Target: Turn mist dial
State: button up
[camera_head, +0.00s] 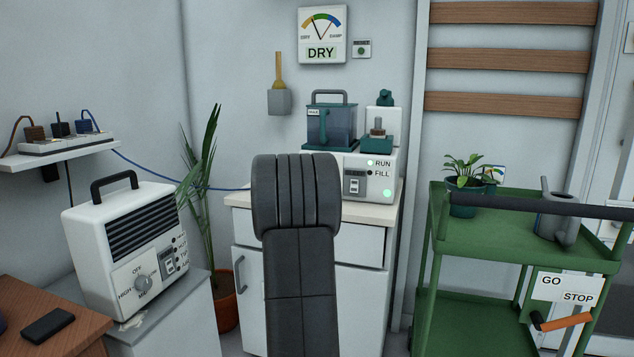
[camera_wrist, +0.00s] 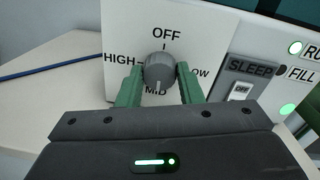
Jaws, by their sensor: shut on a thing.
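The mist dial (camera_wrist: 159,68) is a grey round knob on a white panel marked OFF at top, HIGH left, LOW right and MID below. A pale mark on the knob points down toward MID. My gripper (camera_wrist: 159,76) has its two green fingers on either side of the knob and is shut on it. A SLEEP switch (camera_wrist: 241,91) sits right of the dial.
A wall gauge (camera_head: 322,35) reads DRY. A white heater (camera_head: 124,245) with its own dial stands at left. A green cart (camera_head: 530,235) with a potted plant is at right. A blue cable (camera_wrist: 50,67) runs left of the panel.

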jog(key=shift+f+m, duration=0.15)
jog(key=shift+m, duration=0.15)
jog(key=o, duration=1)
jog(key=v, duration=1.3)
jog(key=shift+s+a+p, duration=0.1)
jog(key=shift+s+p, duration=0.3)
jog(key=shift+w, duration=0.15)
jog(key=x, duration=1.3)
jog(key=shift+w+b, duration=0.3)
jog(key=shift+b, duration=0.1)
